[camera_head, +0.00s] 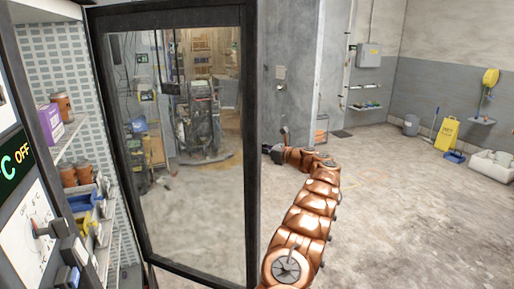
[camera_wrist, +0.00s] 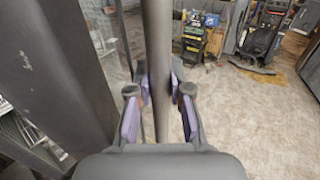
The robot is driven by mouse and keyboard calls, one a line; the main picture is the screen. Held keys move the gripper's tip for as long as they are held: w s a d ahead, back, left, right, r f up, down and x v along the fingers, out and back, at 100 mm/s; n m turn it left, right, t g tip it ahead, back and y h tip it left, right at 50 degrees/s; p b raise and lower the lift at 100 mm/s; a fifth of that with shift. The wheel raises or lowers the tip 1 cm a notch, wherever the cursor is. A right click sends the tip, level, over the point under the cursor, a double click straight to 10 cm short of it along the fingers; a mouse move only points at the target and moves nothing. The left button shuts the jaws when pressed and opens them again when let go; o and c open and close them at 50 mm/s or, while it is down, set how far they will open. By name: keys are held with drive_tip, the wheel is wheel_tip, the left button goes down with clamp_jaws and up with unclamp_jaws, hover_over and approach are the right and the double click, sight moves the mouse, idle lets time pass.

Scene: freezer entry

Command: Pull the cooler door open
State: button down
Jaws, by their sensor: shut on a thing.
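The cooler door (camera_head: 185,140) is a glass pane in a dark frame. It stands swung out from the cooler, with the shelves showing on its left. My gripper (camera_head: 268,149) is beside the door's right edge, partly hidden by the frame. In the wrist view, the door handle (camera_wrist: 157,40), a vertical grey bar, runs between the fingers of my gripper (camera_wrist: 161,88). The purple-padded fingers are shut on it from both sides. The dark door frame (camera_wrist: 60,70) fills the left of that view. The handle is not clearly visible in the head view.
Cooler shelves (camera_head: 79,147) hold brown jars, a purple box and bins at the left. A control panel (camera_head: 28,210) is at the far left edge. A grey pillar (camera_head: 290,70) stands behind my arm. A yellow floor sign (camera_head: 447,134) is far right.

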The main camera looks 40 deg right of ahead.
drive_tip(key=shift+s+d+f, duration=0.2)
drive_tip(key=shift+s+d, duration=0.05)
drive_tip(key=shift+d, duration=0.15)
drive_tip(key=c, duration=1.2)
unclamp_jaws()
drive_tip(key=shift+s, duration=0.1)
drive_tip(key=shift+o, duration=0.7)
drive_tip(key=shift+w+a, duration=0.25)
drive_tip(key=shift+a, duration=0.05)
drive_tip(key=v, duration=1.2)
